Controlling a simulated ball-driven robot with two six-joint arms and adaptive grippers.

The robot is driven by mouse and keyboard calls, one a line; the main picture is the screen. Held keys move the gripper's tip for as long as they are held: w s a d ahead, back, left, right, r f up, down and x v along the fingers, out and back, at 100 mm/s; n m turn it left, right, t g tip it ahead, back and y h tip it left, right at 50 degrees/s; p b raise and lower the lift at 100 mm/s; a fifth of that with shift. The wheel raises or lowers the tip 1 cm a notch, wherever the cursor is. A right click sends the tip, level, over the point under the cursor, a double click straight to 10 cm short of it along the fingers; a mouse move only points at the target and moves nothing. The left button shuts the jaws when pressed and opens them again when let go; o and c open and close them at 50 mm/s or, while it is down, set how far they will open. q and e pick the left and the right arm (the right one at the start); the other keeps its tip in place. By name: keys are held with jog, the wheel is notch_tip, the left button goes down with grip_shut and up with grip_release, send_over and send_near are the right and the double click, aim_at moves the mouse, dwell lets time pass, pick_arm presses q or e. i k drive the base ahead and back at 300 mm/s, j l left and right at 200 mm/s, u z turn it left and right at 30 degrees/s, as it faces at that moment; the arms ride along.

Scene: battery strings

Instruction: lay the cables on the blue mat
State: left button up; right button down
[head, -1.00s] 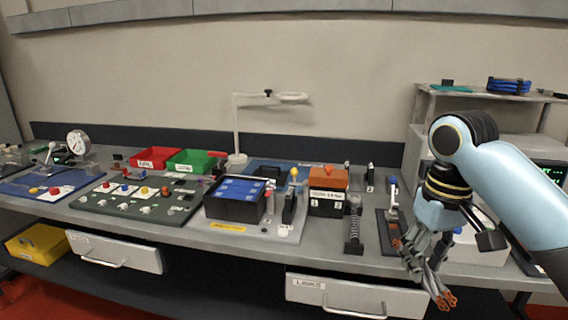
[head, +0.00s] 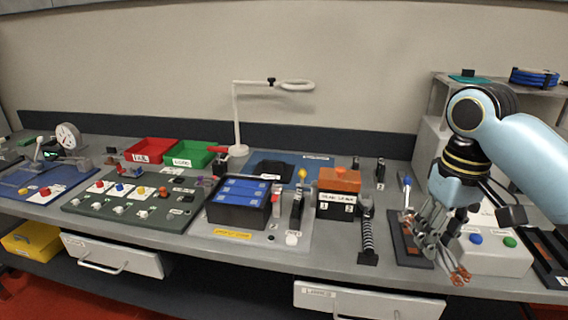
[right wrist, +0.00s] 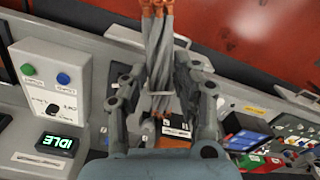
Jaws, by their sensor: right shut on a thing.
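My right gripper (head: 438,222) is shut on a bundle of grey cables (head: 446,250) with copper-orange ends. It holds them above the front right of the bench, and they hang down and forward. In the right wrist view the cables (right wrist: 158,50) run between the two fingers (right wrist: 160,95). A blue mat (head: 318,170) lies at the back middle of the bench, partly hidden behind the black box of blue cells. Another blue mat or board (head: 66,180) lies at the far left with parts on it. My left gripper is not in view.
The black box with blue cells (head: 236,217), an orange-topped block (head: 339,180) and a coil spring post (head: 367,240) stand between the cables and the back mat. A lamp (head: 238,120) rises behind. A white button box (head: 490,255) stands at the right.

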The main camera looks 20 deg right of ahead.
aim_at(315, 172)
jog(key=i, duration=1.65)
